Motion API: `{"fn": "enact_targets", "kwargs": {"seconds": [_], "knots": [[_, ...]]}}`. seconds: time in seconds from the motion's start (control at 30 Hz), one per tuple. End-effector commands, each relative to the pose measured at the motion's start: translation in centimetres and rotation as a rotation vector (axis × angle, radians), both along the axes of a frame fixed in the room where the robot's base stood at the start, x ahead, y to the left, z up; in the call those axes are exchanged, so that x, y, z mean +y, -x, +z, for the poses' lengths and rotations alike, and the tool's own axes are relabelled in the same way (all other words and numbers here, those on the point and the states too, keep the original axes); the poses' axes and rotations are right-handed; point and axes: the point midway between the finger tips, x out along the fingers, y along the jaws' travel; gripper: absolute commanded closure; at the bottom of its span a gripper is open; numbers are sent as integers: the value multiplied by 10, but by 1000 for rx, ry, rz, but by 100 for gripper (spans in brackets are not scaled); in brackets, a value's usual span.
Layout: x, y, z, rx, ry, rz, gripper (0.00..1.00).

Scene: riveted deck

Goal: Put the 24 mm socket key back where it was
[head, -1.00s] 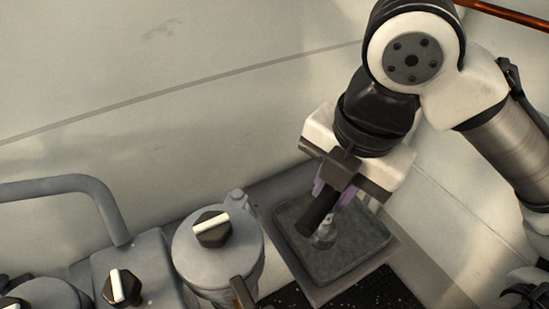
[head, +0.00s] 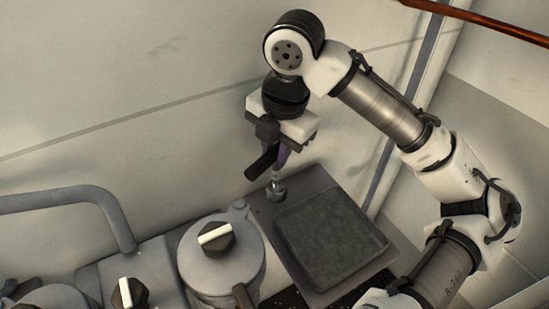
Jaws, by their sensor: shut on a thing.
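My gripper (head: 279,163) is shut on the socket key (head: 263,161). The key has a thick black handle sticking out to the lower left of the purple fingers, and a metal shaft ending in a grey socket (head: 276,191). The socket end points down, at the upper left edge of the grey tray (head: 317,186), outside its dark recessed floor. I cannot tell whether the socket touches the tray's rim or hangs above it. The size marking of the key cannot be read.
A grey round housing with a black-and-white knob (head: 215,237) stands close left of the tray. Another knob (head: 129,294) and a thick grey pipe (head: 60,194) are further left. The pale wall (head: 140,90) rises behind. The tray's recess (head: 330,245) is empty.

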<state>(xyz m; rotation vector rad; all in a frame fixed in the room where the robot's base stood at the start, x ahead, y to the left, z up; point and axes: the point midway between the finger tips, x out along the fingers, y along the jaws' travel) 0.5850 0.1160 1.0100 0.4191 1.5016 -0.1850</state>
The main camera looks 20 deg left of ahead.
Motion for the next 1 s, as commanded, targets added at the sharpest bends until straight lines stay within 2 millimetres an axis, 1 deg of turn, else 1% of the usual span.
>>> {"fn": "enact_targets", "kwargs": {"seconds": [0.1,0.17,0.3,0.6,0.63,0.8,1.0], "knots": [[-1,0,-19,2,1,-2,100],[-1,0,-26,2,1,-1,100],[2,-2,-31,-1,0,0,100],[3,-2,-34,1,-1,0,100],[2,-2,-35,1,0,0,78],[2,-2,-34,0,0,0,57],[3,-2,-34,0,0,0,57]]}}
